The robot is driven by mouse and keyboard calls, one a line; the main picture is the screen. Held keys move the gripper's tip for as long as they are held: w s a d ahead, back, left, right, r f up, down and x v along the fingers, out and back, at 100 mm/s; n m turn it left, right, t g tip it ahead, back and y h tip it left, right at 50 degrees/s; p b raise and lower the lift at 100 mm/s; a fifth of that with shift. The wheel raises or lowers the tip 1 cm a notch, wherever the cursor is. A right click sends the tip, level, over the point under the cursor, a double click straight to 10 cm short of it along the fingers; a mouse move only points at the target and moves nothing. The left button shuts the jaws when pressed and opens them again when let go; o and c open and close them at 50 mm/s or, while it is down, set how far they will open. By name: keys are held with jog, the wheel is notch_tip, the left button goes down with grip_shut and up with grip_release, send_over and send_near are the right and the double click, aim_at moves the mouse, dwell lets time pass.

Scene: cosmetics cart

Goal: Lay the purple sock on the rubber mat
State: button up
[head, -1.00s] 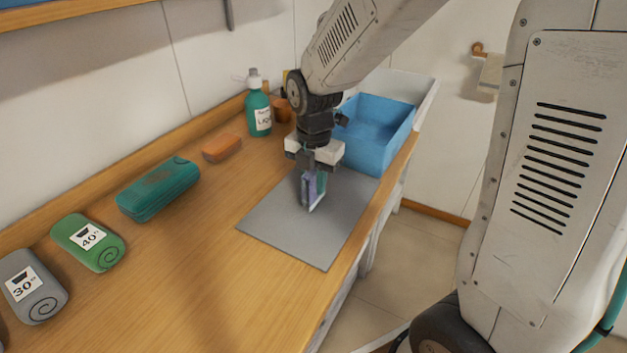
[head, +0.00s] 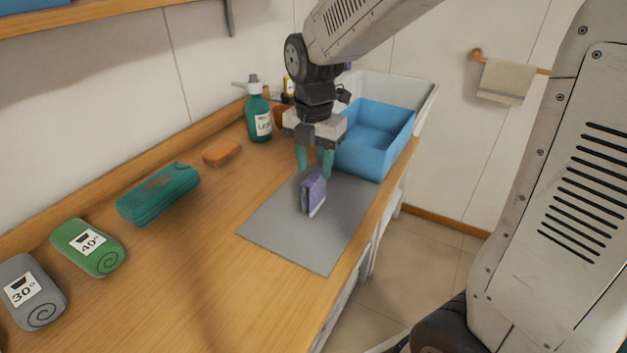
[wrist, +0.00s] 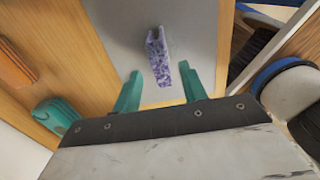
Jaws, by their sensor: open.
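The purple sock (head: 314,192) is a small folded bundle with a pale edge. It stands on the grey rubber mat (head: 290,232), near the mat's middle. In the wrist view the sock (wrist: 159,58) looks speckled purple, with the mat (wrist: 196,40) around it. My gripper (head: 314,172) is above and just behind the sock. Its teal fingers are apart, with nothing between them. In the wrist view my gripper's fingertips (wrist: 160,82) are spread on either side of the sock's near end, and they look clear of it.
A blue bin (head: 372,160) stands just right of my gripper. A teal bottle (head: 258,112), an orange block (head: 222,152), a teal case (head: 158,192), a green roll (head: 88,246) and a grey roll (head: 32,292) line the counter's left side. The front counter is clear.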

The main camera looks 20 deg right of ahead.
notch_tip(320, 180, up, 6)
jog(key=shift+f, duration=0.25)
jog(key=shift+s+r, duration=0.1)
jog(key=s+d+r+m+t, duration=0.1)
jog(key=s+d+m, duration=0.2)
jog(key=s+m, duration=1.9)
jog(key=m, duration=0.3)
